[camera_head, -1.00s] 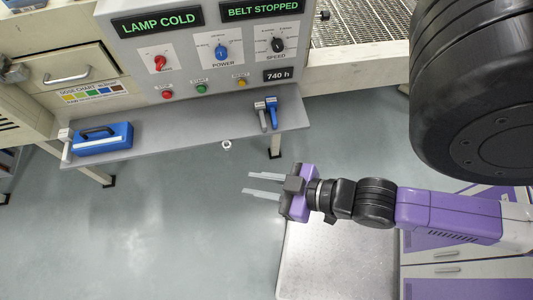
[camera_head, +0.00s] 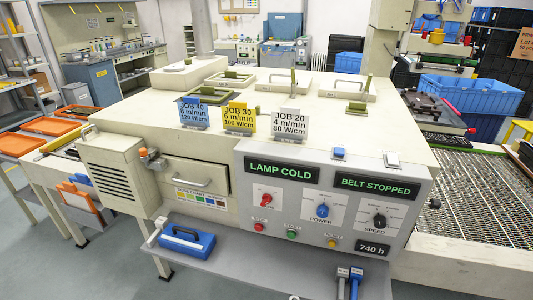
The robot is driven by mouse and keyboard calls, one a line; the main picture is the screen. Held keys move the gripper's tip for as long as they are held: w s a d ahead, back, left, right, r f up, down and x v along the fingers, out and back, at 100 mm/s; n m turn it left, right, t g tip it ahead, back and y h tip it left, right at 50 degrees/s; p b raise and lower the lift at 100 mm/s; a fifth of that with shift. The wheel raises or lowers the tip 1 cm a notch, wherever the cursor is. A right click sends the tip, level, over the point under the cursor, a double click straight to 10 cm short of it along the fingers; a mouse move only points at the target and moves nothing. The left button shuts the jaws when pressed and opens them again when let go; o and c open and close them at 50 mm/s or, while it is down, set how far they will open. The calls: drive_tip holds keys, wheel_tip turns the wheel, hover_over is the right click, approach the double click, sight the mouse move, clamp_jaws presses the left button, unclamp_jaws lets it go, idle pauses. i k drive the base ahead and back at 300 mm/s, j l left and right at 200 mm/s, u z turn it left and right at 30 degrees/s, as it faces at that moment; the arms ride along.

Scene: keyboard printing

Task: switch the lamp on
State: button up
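The control panel (camera_head: 298,217) is on the front of a large cream machine. Its left display (camera_head: 281,170) reads "LAMP COLD" in green. Below it is a red rotary knob (camera_head: 266,199) on a white plate; its small lettering is too fine to read. A blue knob (camera_head: 322,210) sits above the word "POWER". A black knob (camera_head: 379,221) sits above "SPEED". Along the panel's lower edge are a red button (camera_head: 259,227), a green button (camera_head: 291,235) and a yellow button (camera_head: 332,243). My gripper is not in view.
The right display (camera_head: 376,187) reads "BELT STOPPED". A grey shelf (camera_head: 240,270) juts out below the panel, carrying a blue box (camera_head: 187,243) and two handled tools (camera_head: 349,280). A mesh conveyor belt (camera_head: 470,210) extends to the right. Job cards (camera_head: 290,123) stand on top.

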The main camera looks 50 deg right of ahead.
sight(392, 159)
drive_tip(key=z, duration=1.45)
